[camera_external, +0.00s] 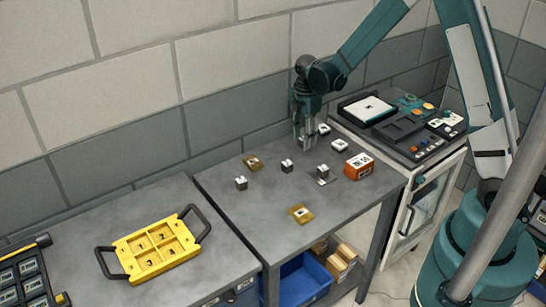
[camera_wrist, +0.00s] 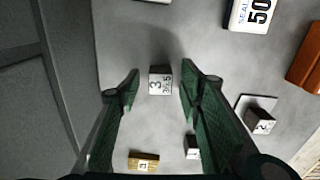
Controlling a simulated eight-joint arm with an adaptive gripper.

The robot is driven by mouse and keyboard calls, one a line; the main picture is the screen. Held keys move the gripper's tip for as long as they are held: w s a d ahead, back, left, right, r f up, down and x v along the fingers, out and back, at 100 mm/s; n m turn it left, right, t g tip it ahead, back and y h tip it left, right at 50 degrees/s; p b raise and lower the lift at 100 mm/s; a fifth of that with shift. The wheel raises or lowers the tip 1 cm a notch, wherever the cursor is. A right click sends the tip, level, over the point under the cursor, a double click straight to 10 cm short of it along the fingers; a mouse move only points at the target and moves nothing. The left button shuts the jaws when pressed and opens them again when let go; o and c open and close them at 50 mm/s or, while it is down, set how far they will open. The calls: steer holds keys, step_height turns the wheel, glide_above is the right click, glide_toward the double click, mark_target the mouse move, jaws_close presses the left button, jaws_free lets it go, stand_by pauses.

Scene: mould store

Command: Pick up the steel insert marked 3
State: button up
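The steel insert marked 3 (camera_wrist: 160,80) is a small dark block with a white label reading 3. In the wrist view it stands on the grey table, framed between my fingertips with space on both sides. My gripper (camera_wrist: 160,86) is open and empty, pointing down. In the external view my gripper (camera_external: 305,141) is low over the back of the middle table, and the insert is hidden by the fingers. I cannot tell whether the fingertips are level with the insert.
Nearby are a plain-placed insert (camera_external: 287,166), an insert marked 2 (camera_wrist: 261,121) by a pale plate, a brass piece (camera_wrist: 143,162), a white SEAL box (camera_wrist: 250,14) and an orange box (camera_external: 359,167). The wall (camera_external: 150,150) is close behind. A yellow tray (camera_external: 158,247) stands left.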

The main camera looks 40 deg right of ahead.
steer(key=shift+f, duration=0.35)
stand_by(0.3)
steer(key=c, duration=1.1)
steer(key=shift+r, duration=0.1)
steer(key=shift+r, duration=4.9)
